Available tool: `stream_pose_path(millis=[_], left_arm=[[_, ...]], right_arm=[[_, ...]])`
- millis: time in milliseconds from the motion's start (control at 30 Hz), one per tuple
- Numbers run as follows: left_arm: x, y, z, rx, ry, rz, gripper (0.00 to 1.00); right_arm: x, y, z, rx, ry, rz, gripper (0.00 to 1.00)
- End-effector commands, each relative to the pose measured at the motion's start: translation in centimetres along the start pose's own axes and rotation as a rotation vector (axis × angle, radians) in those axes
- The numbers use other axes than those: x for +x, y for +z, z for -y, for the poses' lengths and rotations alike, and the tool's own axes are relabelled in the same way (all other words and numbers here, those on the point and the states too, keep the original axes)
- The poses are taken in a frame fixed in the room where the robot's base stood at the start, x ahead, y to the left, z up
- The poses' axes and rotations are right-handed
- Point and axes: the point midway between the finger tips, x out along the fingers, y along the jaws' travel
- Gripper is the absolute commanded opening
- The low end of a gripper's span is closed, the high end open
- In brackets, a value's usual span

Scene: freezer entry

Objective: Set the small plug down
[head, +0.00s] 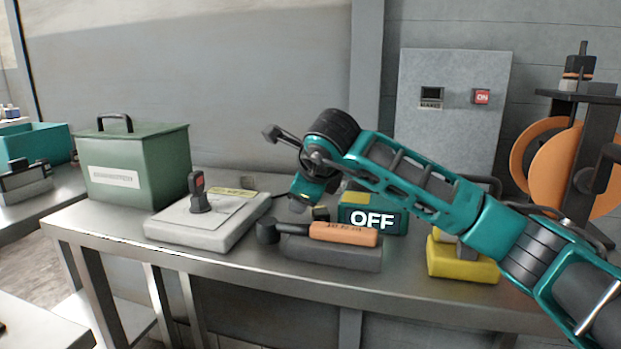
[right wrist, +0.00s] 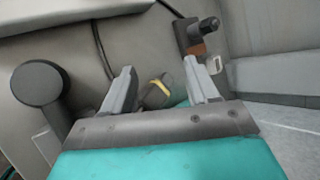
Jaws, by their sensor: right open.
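My right gripper (head: 297,204) points down over the bench, just left of the green OFF box (head: 372,218). In the right wrist view its two fingers (right wrist: 160,88) are apart. A small dark piece with a yellow mark (right wrist: 157,92) shows between or beyond them; contact cannot be told. A black plug-like piece with a brown block (right wrist: 196,36) lies past the right finger. A black plug with a red face (head: 199,193) stands upright on the pale pad (head: 165,231). Which of these is the small plug is unclear. My left gripper is out of view.
An orange-handled tool (head: 343,234) with a round black end (head: 267,230) lies on a dark block near the gripper; that end also shows in the right wrist view (right wrist: 38,83). A green lidded box (head: 135,165) stands left. A yellow block (head: 460,262) sits right, below my arm.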

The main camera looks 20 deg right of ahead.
Motion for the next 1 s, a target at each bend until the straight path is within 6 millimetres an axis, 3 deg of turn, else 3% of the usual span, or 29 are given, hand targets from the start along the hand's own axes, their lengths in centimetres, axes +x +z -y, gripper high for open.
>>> stream_pose_path(millis=[300, 500, 700, 1000], left_arm=[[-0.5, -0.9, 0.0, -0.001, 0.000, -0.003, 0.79], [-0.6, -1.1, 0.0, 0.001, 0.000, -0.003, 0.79], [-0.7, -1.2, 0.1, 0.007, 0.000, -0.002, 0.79], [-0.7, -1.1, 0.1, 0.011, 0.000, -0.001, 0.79]], right_arm=[[-6.8, 0.1, 0.2, -0.001, -0.004, 0.005, 0.59], [-10.4, 0.1, 0.1, -0.001, -0.002, 0.003, 0.59], [-11.9, 0.0, 0.0, 0.000, -0.001, 0.002, 0.59], [-12.1, 0.0, 0.0, 0.000, -0.001, 0.001, 0.59]])
